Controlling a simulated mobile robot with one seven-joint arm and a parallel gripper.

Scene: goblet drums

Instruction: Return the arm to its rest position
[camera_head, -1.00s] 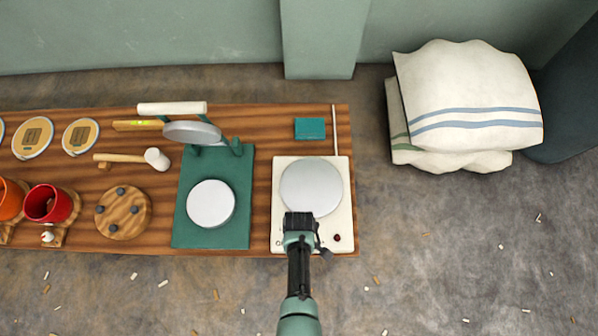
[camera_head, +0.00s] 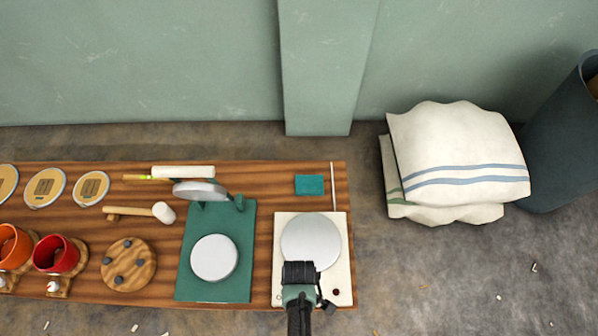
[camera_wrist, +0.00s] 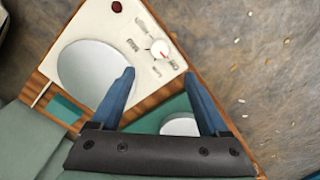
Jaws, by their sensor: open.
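My gripper (camera_head: 299,268) is over the front part of a cream hot plate with a round grey disc (camera_head: 311,240) in the head view. In the wrist view my gripper (camera_wrist: 160,88) shows two blue fingers spread apart with nothing between them. The hot plate (camera_wrist: 150,25), with its dial and red button, lies beyond the fingers, and its grey disc (camera_wrist: 92,72) is left of them. The gripper looks to be above the hot plate and apart from it; the exact height cannot be told.
A wooden bench (camera_head: 262,185) carries a green press (camera_head: 186,280) with a white disc, a mallet (camera_head: 160,212), a red cup (camera_head: 57,255) and an orange cup (camera_head: 14,247). Stacked sacks (camera_head: 455,150) and a dark bin (camera_head: 560,150) stand at right.

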